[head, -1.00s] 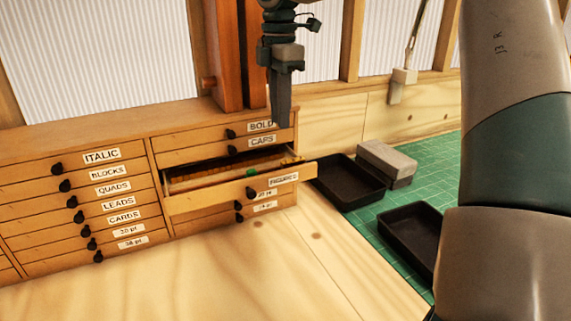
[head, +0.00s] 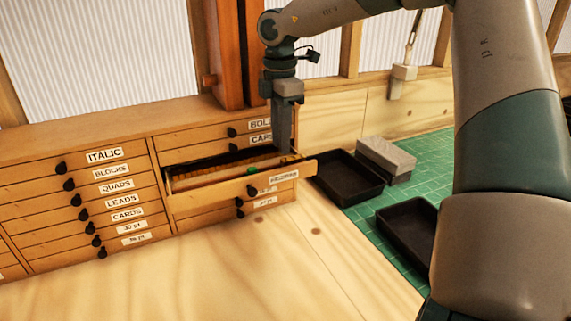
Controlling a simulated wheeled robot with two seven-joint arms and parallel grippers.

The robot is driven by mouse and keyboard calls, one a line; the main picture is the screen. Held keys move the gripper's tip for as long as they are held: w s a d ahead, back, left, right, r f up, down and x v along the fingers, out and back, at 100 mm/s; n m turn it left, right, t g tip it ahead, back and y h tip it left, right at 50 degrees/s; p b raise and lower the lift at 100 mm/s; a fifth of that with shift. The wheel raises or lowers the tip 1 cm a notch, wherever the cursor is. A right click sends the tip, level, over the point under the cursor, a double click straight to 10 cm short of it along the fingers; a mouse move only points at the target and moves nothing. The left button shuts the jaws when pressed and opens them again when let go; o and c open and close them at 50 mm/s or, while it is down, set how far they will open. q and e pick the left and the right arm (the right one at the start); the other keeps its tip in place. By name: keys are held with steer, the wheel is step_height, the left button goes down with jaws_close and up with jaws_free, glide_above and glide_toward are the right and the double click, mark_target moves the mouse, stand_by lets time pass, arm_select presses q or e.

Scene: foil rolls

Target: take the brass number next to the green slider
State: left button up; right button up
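The open drawer labelled FIGURES (head: 230,189) sticks out of the wooden cabinet. Inside it, the small green slider (head: 252,170) shows near the middle of the drawer. A small brass-coloured bit (head: 291,158) shows near the drawer's right end, too small for me to read as a number. My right gripper (head: 283,150) points straight down, its fingertips at the right part of the drawer, right of the green slider. Its fingers overlap in this view, so their gap and anything between them are hidden. My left gripper is out of view.
The cabinet (head: 80,196) has several shut drawers with dark knobs. Two black trays (head: 345,180) and a grey block (head: 386,156) are at the right on or by the green mat (head: 430,155). The wooden bench top (head: 200,270) in front is clear.

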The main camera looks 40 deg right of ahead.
mark_target(284, 160)
steer(key=f, duration=0.1)
steer(key=f+p, duration=0.2)
steer(key=shift+s+d+f, duration=0.2)
steer(key=shift+s+d, duration=0.05)
steer(key=shift+d, duration=0.1)
steer(key=shift+f+p, duration=0.3)
steer(key=shift+f, duration=0.45)
steer(key=shift+c, duration=0.6)
jaws_close()
